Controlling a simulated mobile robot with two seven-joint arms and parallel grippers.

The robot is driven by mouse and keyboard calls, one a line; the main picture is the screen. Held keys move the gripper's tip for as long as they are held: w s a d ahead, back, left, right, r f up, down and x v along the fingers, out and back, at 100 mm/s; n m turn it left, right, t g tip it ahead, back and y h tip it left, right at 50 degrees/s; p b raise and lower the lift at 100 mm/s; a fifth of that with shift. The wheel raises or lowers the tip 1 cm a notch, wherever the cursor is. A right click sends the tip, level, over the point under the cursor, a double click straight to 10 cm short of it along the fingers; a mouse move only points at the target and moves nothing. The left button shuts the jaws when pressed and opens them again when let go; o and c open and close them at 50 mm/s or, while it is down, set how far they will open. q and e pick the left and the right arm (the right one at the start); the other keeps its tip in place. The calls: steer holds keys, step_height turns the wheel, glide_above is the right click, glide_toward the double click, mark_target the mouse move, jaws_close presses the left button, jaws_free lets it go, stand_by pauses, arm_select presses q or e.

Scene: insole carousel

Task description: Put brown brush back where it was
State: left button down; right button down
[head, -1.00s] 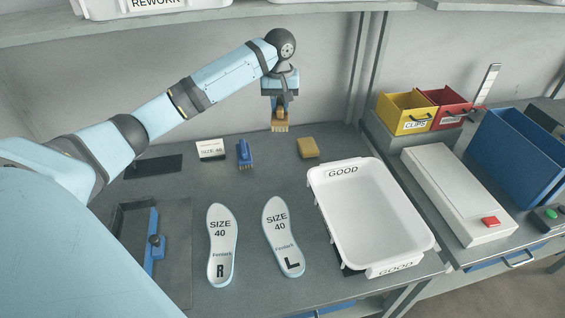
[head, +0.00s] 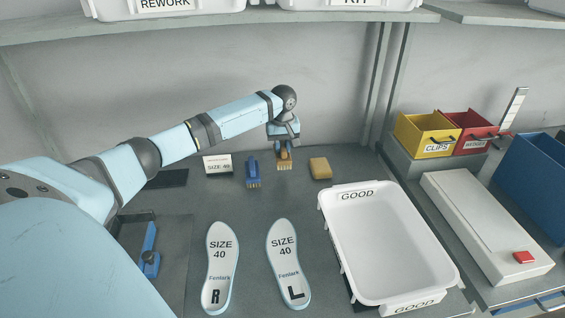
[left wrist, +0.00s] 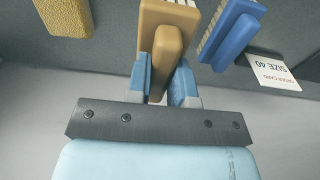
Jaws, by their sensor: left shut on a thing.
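The brown brush (head: 284,157) is between the fingers of my left gripper (head: 283,147), at the back of the table. The left wrist view shows the brush (left wrist: 168,35) upright between the two blue fingers of the gripper (left wrist: 164,82), which is shut on it. In the head view its bristles point down at about table level; I cannot tell whether they touch the table. The blue brush (head: 253,171) stands just left of it and the yellow sponge (head: 320,168) lies to the right. My right gripper is not in view.
A SIZE 40 card (head: 217,165) stands left of the blue brush. Two insoles, right (head: 220,268) and left (head: 288,264), lie in front. A white GOOD tray (head: 328,207) is at the right. A shelf (head: 60,32) runs above.

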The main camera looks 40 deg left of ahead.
mark_target(283, 146)
arm_select(q)
steer(key=shift+f+b, duration=0.35)
steer(key=shift+f, duration=2.65)
steer(key=c, duration=1)
jaws_free()
steer(key=shift+f, duration=0.1)
steer(key=r, duration=0.4)
steer(key=r+p, duration=0.1)
steer(key=r, duration=0.7)
steer(key=shift+s+d+r, duration=0.15)
steer(key=shift+s+d, duration=0.05)
steer(key=shift+d, duration=0.1)
